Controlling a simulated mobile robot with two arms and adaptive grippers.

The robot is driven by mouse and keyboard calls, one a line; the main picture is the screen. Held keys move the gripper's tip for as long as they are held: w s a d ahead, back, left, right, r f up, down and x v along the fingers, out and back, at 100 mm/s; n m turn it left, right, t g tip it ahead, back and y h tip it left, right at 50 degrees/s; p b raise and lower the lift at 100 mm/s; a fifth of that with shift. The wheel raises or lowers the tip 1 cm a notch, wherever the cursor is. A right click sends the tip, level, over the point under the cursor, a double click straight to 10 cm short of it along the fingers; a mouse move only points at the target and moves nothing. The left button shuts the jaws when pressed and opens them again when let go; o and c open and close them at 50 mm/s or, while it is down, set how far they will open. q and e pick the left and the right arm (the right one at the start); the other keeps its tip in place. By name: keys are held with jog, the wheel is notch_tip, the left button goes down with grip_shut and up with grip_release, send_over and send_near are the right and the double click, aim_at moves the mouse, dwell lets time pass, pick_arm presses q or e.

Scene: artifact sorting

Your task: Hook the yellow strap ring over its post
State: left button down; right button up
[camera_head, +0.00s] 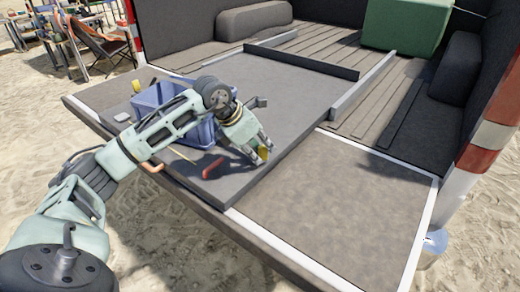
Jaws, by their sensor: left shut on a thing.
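My left arm reaches in from the left across the tailgate. My left gripper (260,155) points down and right over the grey board's front part. It is shut on a small yellow thing (264,152) at its fingertips. The thing is too small and too covered by the fingers to show a ring shape or a strap. I cannot pick out the post for certain. My right gripper is not in view.
A blue crate (160,95) stands on the grey board (290,84), partly behind my arm. A red-handled item (212,168) lies left of the gripper. Rails (362,88) flank the truck bed. The tailgate's right part (335,195) is clear.

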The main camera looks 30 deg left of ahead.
pick_arm(q)
jog(key=shift+f+b, duration=0.4)
dwell(0.3)
jog(key=c, duration=1.7)
grip_release()
jog(key=shift+c, duration=0.2)
jog(key=v, duration=1.2)
jog(key=shift+d, duration=0.1)
